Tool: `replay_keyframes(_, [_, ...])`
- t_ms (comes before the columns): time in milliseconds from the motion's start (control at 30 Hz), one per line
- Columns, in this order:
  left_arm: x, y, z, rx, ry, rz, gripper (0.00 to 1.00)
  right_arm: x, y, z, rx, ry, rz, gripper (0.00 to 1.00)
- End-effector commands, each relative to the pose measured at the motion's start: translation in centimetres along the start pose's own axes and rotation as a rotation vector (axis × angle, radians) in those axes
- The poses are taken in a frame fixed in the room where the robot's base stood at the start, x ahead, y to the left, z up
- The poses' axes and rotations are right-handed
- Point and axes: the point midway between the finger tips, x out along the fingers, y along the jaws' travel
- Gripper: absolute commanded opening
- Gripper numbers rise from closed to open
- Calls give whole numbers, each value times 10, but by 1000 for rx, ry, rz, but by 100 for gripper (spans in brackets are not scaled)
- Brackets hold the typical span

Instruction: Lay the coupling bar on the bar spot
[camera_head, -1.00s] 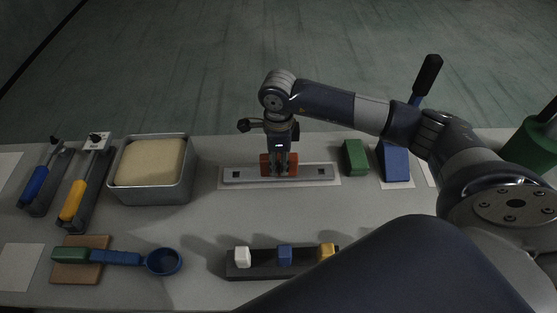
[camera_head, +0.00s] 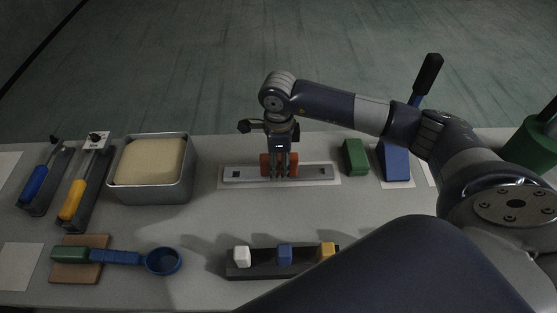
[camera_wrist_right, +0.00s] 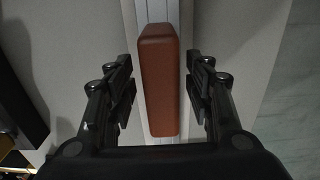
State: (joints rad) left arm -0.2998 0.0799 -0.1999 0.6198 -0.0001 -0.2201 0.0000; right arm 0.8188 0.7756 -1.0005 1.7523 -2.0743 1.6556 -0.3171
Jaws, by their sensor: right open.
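The coupling bar (camera_head: 318,173) is a long grey metal bar with a square hole near each end and a red-brown grip block (camera_wrist_right: 160,80) in its middle. It lies flat on a pale rectangle, apparently the bar spot (camera_head: 225,184), on the table. In the head view my right gripper (camera_head: 279,172) is over the block from above. In the right wrist view its two fingers stand apart on either side of the block, with a gap on each side. Much of the block is hidden behind the fingers in the head view. My left gripper is not seen.
A metal tin (camera_head: 152,190) with a tan block stands left of the bar. A green block (camera_head: 355,156) and a blue wedge (camera_head: 394,164) stand close on the right. A dark rack (camera_head: 262,271) with coloured knobs and a blue scoop (camera_head: 162,262) lie in front.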

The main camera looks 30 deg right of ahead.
Motion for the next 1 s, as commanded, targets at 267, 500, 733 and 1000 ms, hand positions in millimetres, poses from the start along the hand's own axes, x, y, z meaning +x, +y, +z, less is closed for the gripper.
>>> replay_keyframes(267, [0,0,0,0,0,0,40,-2,-1,1,0,-2,-2,48])
replay_keyframes(500, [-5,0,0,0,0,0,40,-9,-1,1,0,-2,-3,48])
replay_keyframes(733, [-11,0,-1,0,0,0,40,-18,-1,0,1,-2,-2,48])
replay_keyframes(1000, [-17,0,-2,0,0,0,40,-29,-1,0,1,-2,-2,48])
